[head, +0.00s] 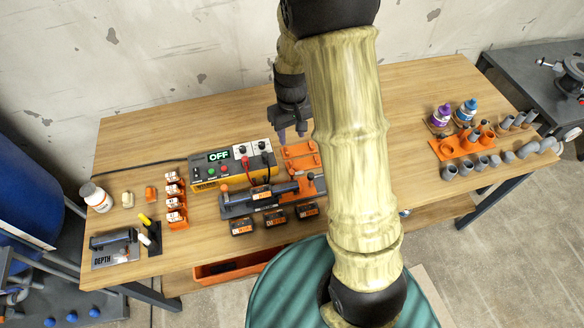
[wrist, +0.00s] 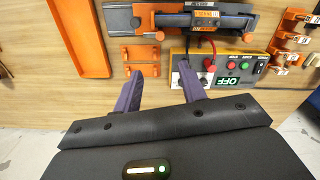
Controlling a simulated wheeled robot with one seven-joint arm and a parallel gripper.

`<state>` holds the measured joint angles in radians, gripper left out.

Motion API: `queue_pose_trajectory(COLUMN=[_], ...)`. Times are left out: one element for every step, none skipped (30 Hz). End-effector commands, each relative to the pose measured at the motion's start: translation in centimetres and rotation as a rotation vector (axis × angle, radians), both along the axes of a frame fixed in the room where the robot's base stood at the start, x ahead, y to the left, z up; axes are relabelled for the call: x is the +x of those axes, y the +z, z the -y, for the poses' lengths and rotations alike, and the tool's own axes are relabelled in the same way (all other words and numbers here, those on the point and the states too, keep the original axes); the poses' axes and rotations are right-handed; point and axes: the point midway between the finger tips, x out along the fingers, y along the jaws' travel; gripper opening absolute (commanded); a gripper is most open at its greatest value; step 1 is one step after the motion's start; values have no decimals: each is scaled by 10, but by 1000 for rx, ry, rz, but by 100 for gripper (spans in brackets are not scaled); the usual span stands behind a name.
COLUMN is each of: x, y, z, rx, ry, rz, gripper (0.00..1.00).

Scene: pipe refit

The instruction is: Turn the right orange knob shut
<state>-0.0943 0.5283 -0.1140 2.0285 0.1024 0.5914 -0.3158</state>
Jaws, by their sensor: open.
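A dark test rig (head: 236,206) holds a horizontal pipe near the table's front, left of my arm in the head view. Its right orange knob (head: 311,177) is partly beside my arm; its left orange knob (head: 224,188) stands at the other end. The wrist view looks from the opposite side, so the right knob (wrist: 160,36) shows left of the other knob (wrist: 247,37). My gripper (wrist: 160,78) is open and empty, its purple fingers apart. In the head view my gripper (head: 291,134) is behind the rig, above the table, not touching the knob.
A yellow control box (head: 206,179) reading OFF, with leads, stands behind the rig. An orange bracket (head: 300,156) lies near my gripper. Batteries (head: 275,217) lie in front. Orange clips (head: 175,200) stand left. Fittings and bottles (head: 441,115) stand right. A long orange tray (wrist: 80,40) shows in the wrist view.

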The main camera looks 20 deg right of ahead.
Motion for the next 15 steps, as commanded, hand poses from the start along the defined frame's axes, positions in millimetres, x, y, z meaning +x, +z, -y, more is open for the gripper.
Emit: queue_pose_trajectory(x=[0, 0, 0, 0, 0, 0, 0, -1, -1, -1, -1, -1, -1, -1, -1], y=[0, 0, 0, 0, 1, 0, 0, 0, -1, -3, -4, -7, -10, -13, -19], z=[0, 0, 0, 0, 0, 0, 0, 0, 0, 0, 0, 0, 0, 0, 0], rx=[0, 0, 0, 0, 0, 0, 0, 0, 0, 1, 1, 1, 1, 1, 0], ry=[0, 0, 0, 0, 0, -1, -1, -1, -1, -1, -1, -1, -1, -1, -1], rz=[0, 0, 1, 1, 1, 1, 1, 1, 0, -1, -2, -2, -1, -2, -3], gripper=[41, 41, 41, 41, 41, 41, 41, 41, 41, 41, 41, 41, 41, 41, 41])
